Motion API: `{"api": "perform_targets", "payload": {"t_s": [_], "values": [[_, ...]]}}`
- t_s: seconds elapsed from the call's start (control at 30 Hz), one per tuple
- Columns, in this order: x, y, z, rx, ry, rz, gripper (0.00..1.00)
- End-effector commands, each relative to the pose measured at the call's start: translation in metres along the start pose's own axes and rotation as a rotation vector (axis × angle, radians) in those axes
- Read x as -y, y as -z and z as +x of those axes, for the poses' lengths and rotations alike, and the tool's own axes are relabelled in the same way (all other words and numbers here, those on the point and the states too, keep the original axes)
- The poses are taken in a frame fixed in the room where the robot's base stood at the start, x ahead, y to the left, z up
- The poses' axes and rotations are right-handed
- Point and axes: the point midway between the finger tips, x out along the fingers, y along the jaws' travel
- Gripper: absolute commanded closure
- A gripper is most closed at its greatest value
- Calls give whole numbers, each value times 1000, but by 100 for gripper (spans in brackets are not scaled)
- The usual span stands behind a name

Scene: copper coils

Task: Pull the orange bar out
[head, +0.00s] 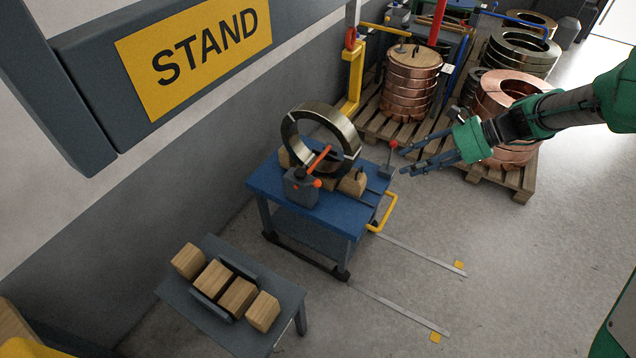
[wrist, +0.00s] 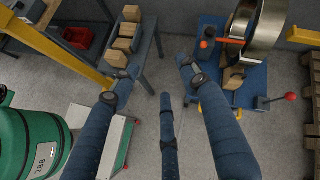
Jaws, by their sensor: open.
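The orange bar (head: 320,158) is on the blue cart (head: 328,222), running from a grey block (head: 300,188) in through the opening of an upright metal coil (head: 345,118). An orange knob (head: 317,183) is on the block's side. In the wrist view the bar (wrist: 231,41) shows beside the coil (wrist: 262,22), near the upper right. My gripper (head: 405,158) is open and empty, to the right of the cart and apart from the bar. Its blue fingers (wrist: 160,85) are spread in the wrist view, with the bar beyond the right finger.
A lever with a red knob (head: 393,144) and a yellow handle (head: 388,212) are on the cart's right side. A grey bench (head: 205,300) with several wooden blocks stands front left. Pallets with copper coils (head: 412,82) stand behind. Floor right of the cart is clear apart from rails.

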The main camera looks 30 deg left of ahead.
Motion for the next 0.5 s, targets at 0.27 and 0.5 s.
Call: {"api": "perform_targets", "payload": {"t_s": [0.27, 0.5], "values": [[32, 40, 53, 128, 46, 131, 55], [53, 73, 101, 234, 85, 242, 55]]}}
